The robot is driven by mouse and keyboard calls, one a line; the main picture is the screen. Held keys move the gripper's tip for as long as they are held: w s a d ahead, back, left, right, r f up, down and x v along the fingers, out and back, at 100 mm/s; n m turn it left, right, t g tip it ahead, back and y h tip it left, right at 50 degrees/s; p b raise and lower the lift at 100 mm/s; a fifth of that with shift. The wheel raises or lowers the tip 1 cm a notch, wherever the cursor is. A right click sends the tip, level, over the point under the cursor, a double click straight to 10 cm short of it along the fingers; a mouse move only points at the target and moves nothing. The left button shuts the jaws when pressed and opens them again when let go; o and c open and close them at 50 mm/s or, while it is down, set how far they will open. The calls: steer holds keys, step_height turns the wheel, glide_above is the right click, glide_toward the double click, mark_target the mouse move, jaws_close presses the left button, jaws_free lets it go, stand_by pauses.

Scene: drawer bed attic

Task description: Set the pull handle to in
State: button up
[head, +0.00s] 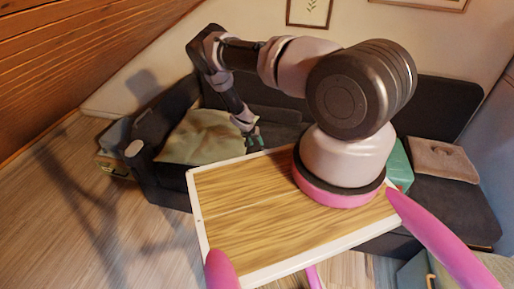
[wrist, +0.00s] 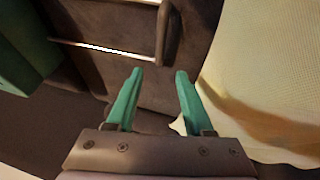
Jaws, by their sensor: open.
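My gripper (head: 254,140) is over the seat of a dark sofa (head: 262,118) in the head view, just right of a pale cushion. In the wrist view my gripper (wrist: 160,75) has its two green fingers apart with nothing between them. A brown upright bar (wrist: 164,35) stands just beyond the fingertips, beside a brown panel crossed by bright strips. I cannot tell whether this bar is the pull handle. No pull handle shows clearly in the head view, where my arm and wooden top hide part of the sofa.
The pale cushion (head: 203,137) lies close to the gripper and fills the right of the wrist view (wrist: 265,65). A green object (head: 400,165) and a brown cushion (head: 442,160) are on the sofa's right side. Open wooden floor (head: 60,215) lies at the left.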

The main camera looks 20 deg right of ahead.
steer(key=x, duration=0.9)
steer(key=shift+d+f, duration=0.15)
steer(key=shift+f, duration=0.25)
jaws_close()
stand_by(0.9)
